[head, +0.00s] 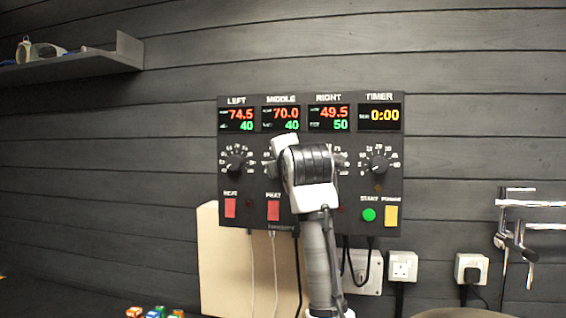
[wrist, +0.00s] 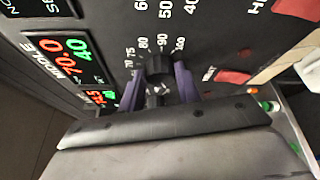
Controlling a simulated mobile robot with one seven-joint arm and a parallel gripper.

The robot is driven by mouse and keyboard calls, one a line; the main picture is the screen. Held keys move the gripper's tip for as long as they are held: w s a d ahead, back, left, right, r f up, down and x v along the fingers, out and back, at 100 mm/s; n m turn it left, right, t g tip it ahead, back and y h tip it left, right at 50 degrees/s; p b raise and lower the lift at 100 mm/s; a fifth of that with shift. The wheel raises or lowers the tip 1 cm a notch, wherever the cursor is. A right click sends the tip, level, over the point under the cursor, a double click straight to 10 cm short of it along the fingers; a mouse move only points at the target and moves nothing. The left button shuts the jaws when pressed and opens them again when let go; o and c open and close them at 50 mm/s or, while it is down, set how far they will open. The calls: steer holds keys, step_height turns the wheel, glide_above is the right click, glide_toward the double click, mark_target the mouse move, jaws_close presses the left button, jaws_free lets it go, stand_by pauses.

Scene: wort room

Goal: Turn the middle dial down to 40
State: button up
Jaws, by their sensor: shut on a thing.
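The dark control panel (head: 254,190) is on the plank wall. Its middle display (head: 281,118) reads 70.0 in red above 40 in green; it also shows, turned sideways, in the wrist view (wrist: 70,45). The middle dial (wrist: 157,68) is a black knob with white scale numbers around it. My gripper (wrist: 158,88) is shut on this dial, one purple finger on each side of it. In the head view my arm and gripper hide most of the middle dial and the right dial.
The left dial (head: 236,164) and timer dial (head: 379,165) flank my arm. Below are red switches (head: 230,208) (head: 274,210), a green start button (head: 369,214) and a yellow button (head: 391,215). Cables and sockets (head: 403,267) lie beneath. A tap (head: 520,230) is at right.

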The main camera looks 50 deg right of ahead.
steer(key=shift+n+g, duration=0.3)
stand_by(0.4)
steer(key=o, duration=1)
steer(key=shift+a, duration=0.1)
steer(key=b+v, duration=0.5)
steer(key=v, duration=0.8)
steer(key=shift+s+a+b, duration=0.15)
steer(key=shift+s+b, duration=0.2)
